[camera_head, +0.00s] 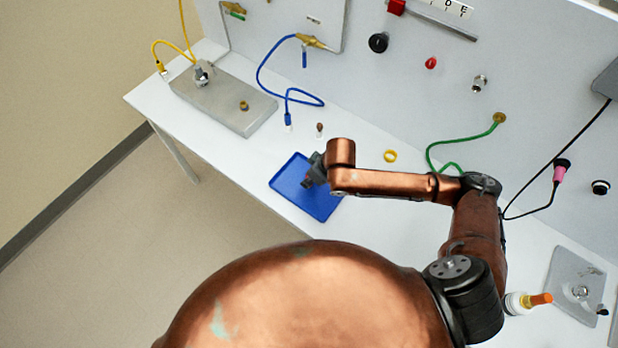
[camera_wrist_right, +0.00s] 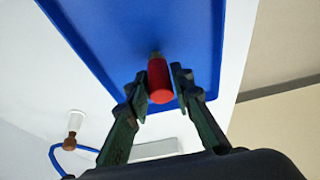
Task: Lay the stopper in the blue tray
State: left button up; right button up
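The blue tray (camera_head: 316,205) lies flat on the white bench, left of the middle in the head view. It fills the upper middle of the right wrist view (camera_wrist_right: 100,30). My right gripper (camera_head: 307,182) is over the tray and points down into it. In the right wrist view its fingers (camera_wrist_right: 160,75) close around a red stopper (camera_wrist_right: 159,82) with a short greyish end towards the tray. Whether that end touches the tray floor I cannot tell. The stopper is hidden in the head view. My left gripper is out of view.
A small vial with a brown top (camera_head: 319,130) stands just behind the tray. A blue hose (camera_head: 270,85) and a grey metal block (camera_head: 225,100) are at the back left. A yellow ring (camera_head: 390,156) lies to the right. The bench's front edge is close to the tray.

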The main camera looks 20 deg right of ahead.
jog(key=o, duration=0.3)
jog(key=shift+r, duration=0.15)
jog(key=p+v, duration=0.1)
jog(key=v, duration=1.1)
